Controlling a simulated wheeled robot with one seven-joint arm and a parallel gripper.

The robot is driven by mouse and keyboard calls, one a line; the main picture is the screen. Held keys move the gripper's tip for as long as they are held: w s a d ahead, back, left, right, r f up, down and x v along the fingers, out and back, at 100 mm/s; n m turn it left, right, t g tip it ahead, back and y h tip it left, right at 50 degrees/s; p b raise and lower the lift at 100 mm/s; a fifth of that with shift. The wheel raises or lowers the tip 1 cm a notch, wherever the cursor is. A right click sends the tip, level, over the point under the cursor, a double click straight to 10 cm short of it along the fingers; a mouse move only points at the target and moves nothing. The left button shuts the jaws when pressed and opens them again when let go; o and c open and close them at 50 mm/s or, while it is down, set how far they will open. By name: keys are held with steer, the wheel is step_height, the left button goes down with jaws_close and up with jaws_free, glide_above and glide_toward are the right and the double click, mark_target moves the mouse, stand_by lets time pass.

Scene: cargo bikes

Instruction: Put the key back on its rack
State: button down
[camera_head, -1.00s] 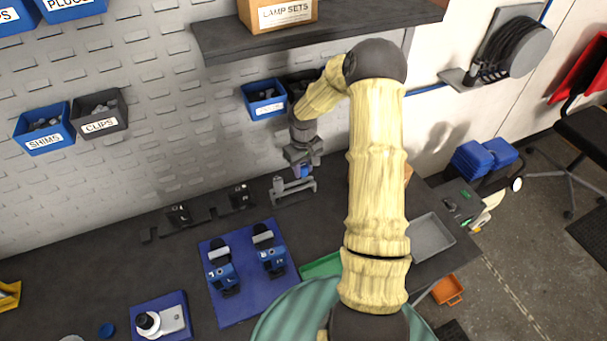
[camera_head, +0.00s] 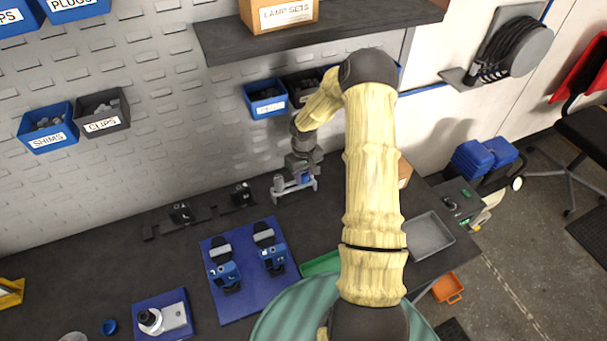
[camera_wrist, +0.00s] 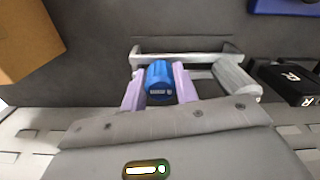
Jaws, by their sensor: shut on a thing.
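The key, with a blue cylindrical head (camera_wrist: 159,76), is between the two pale fingers of my gripper (camera_wrist: 159,92) in the wrist view. In the head view, the blue head (camera_head: 305,178) shows just below my gripper (camera_head: 304,172). The grey rack (camera_head: 294,190) stands at the back of the bench, and my gripper is right over its right part. In the wrist view, the rack's long bar (camera_wrist: 190,50) runs just beyond the key. A grey cylinder (camera_wrist: 236,80) sits at the rack's other end. The key's lower end is hidden, so I cannot tell whether it touches the rack.
Black blocks on a rail (camera_head: 210,212) stand left of the rack. A blue mat (camera_head: 240,300) with two blue-and-black devices lies in front. A cardboard box (camera_wrist: 25,40) is close to the gripper in the wrist view. A blue bin (camera_head: 266,98) hangs on the wall behind.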

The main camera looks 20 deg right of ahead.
steer(key=shift+f, duration=0.3)
steer(key=c, duration=1.1)
jaws_free()
steer(key=shift+r, duration=0.1)
steer(key=shift+w+r+p, duration=0.1)
steer(key=shift+r+p, duration=0.2)
steer(key=shift+r, duration=0.45)
step_height(320, 180, up, 11)
steer(key=shift+r+b, duration=0.15)
steer(key=shift+b, duration=1.1)
